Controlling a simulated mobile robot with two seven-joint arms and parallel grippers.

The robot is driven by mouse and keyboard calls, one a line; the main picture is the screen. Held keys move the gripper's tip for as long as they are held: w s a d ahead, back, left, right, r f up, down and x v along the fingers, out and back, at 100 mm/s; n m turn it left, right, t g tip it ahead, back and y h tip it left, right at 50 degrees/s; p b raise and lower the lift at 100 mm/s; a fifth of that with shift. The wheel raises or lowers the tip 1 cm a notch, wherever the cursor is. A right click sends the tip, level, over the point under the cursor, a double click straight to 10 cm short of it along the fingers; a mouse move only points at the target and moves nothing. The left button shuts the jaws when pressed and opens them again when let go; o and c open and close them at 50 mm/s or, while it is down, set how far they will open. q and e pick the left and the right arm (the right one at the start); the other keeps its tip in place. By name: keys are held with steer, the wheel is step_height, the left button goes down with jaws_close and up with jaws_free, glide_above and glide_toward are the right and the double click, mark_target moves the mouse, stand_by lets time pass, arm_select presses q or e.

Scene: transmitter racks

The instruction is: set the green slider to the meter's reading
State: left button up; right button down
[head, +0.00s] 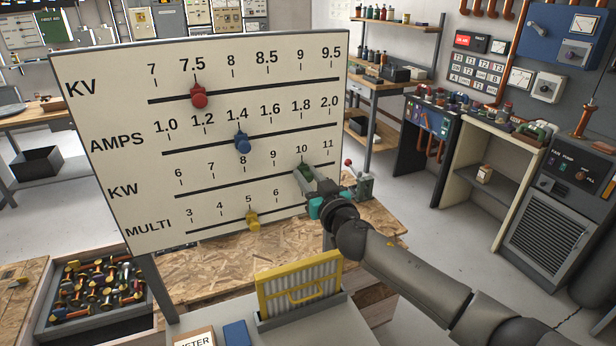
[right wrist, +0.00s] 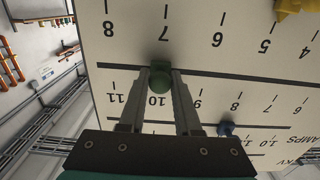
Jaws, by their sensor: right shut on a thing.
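The white board (head: 110,105) carries slotted scales marked KV, AMPS, KW and MULTI. The green slider (head: 306,171) sits on the KW line close to the 10 mark. My right gripper (head: 309,178) reaches it from the lower right and partly hides it. In the right wrist view, which shows the board upside down, the green slider (right wrist: 160,81) is between the two fingers, shut on its sides. A card lettered METER (head: 195,338) is cut off at the bottom edge of the head view. No KW reading is legible there. My left gripper is not in view.
The red slider (head: 199,97), blue slider (head: 243,143) and yellow slider (head: 253,220) sit on the other lines. A tray of parts (head: 60,325) is lower left. Consoles stand at right.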

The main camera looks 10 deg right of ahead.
mark_target(246, 181)
stand_by(0.6)
steer(key=a, duration=0.4)
steer(key=s+a+b, duration=0.1)
steer(key=a, duration=0.3)
steer(key=s+a+b, duration=0.1)
steer(key=a, duration=0.4)
steer(key=shift+s, duration=0.25)
steer(key=shift+d, duration=0.1)
steer(key=c, duration=0.7)
jaws_free()
steer(key=shift+o, duration=0.2)
steer(key=shift+s, duration=0.1)
steer(key=s+d+b, duration=0.1)
steer(key=s+d, duration=0.2)
steer(key=s, duration=1.1)
steer(key=shift+s, duration=0.4)
